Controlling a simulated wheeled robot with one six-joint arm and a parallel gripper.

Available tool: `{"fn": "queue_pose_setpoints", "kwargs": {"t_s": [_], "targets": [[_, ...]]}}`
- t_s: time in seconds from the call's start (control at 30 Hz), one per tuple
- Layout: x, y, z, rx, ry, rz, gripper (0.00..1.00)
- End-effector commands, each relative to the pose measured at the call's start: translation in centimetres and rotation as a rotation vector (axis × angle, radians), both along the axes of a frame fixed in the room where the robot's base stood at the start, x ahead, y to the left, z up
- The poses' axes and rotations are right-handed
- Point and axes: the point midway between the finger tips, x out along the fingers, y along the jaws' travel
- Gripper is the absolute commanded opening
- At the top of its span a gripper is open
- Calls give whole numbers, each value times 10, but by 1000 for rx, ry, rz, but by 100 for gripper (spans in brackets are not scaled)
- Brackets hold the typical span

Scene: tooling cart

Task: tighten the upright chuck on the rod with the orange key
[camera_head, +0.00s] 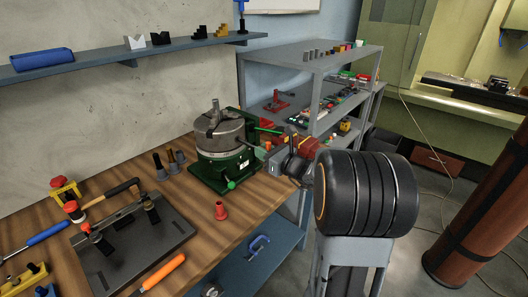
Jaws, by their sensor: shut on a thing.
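The upright chuck (221,132) is a grey steel cylinder on a green base (225,170) on the wooden bench. The rod (215,107) stands upright at the chuck's top, among its jaws. My gripper (272,156) is just right of the chuck, at about the height of its lower body. It is shut, and a small orange part, seemingly the orange key (267,145), shows at its fingers. My own wrist and arm hide much of the gripper. Whether the key touches the chuck cannot be told.
A red flanged piece (221,211) stands in front of the base, and several dark pegs (170,163) stand left of it. A dark plate (130,245) and an orange-handled tool (163,272) lie at front left. A grey shelf cart (310,85) stands behind.

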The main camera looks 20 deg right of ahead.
Motion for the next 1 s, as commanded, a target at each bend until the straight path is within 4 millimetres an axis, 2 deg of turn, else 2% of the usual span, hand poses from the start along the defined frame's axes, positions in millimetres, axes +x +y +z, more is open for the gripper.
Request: {"fn": "queue_pose_setpoints", "kwargs": {"t_s": [0.6, 1.0], "targets": [[13, 6, 0, 0, -1, 0, 0], [14, 6, 0, 0, -1, 0, 0]]}}
